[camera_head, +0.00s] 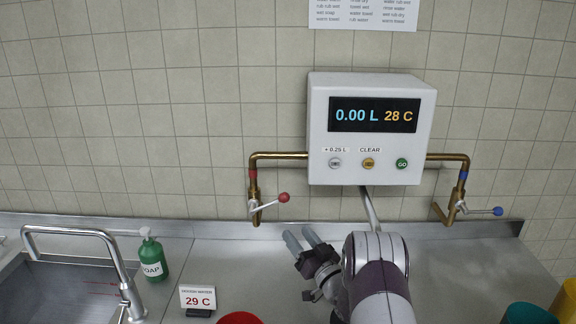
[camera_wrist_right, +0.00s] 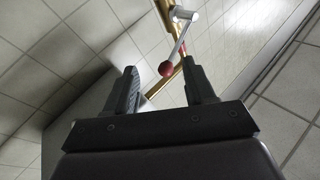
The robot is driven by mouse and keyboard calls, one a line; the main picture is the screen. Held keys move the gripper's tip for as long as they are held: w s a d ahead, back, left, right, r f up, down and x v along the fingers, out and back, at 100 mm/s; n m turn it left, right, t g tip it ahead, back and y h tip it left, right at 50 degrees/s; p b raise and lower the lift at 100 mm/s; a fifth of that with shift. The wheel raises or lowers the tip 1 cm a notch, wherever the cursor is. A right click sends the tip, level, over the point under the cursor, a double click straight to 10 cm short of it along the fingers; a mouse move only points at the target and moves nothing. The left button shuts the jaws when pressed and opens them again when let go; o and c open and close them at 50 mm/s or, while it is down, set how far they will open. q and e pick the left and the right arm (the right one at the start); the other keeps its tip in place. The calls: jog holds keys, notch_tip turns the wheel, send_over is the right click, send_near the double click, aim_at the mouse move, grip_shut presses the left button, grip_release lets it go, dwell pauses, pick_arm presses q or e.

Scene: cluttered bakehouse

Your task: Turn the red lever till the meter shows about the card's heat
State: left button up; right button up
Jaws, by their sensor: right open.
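The red lever (camera_head: 270,202) sits on the brass pipe at the left of the meter. Its red ball end points right and slightly up. In the right wrist view the lever's red knob (camera_wrist_right: 166,68) shows ahead, between the fingertips in the picture. The meter (camera_head: 372,114) reads 0.00 L and 28 C. The card (camera_head: 198,300) on the counter reads 29 C. My right gripper (camera_head: 302,238) is open and empty, below and right of the red knob, apart from it; it also shows in the right wrist view (camera_wrist_right: 165,85). My left gripper is not in view.
A blue lever (camera_head: 484,210) is on the right pipe. A green soap bottle (camera_head: 151,256), a sink with a curved tap (camera_head: 100,240), a red item (camera_head: 239,318) and teal cup (camera_head: 528,314) stand around the counter. The counter's back left of my gripper is clear.

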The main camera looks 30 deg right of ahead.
aim_at(287, 201)
jog(key=shift+n+t+h, duration=0.4)
jog(key=shift+n+t, duration=0.2)
jog(key=shift+t, duration=0.2)
jog(key=w+r+p, duration=0.1)
jog(key=w+r, duration=0.1)
jog(key=w, duration=0.1)
jog(key=w+r+p, duration=0.1)
jog(key=w+r, duration=0.2)
jog(key=w+r+p, duration=0.2)
jog(key=w, duration=0.2)
jog(key=shift+d+r, duration=0.2)
jog(key=shift+d, duration=0.1)
jog(key=shift+w+r, duration=0.15)
jog(key=shift+w, duration=0.15)
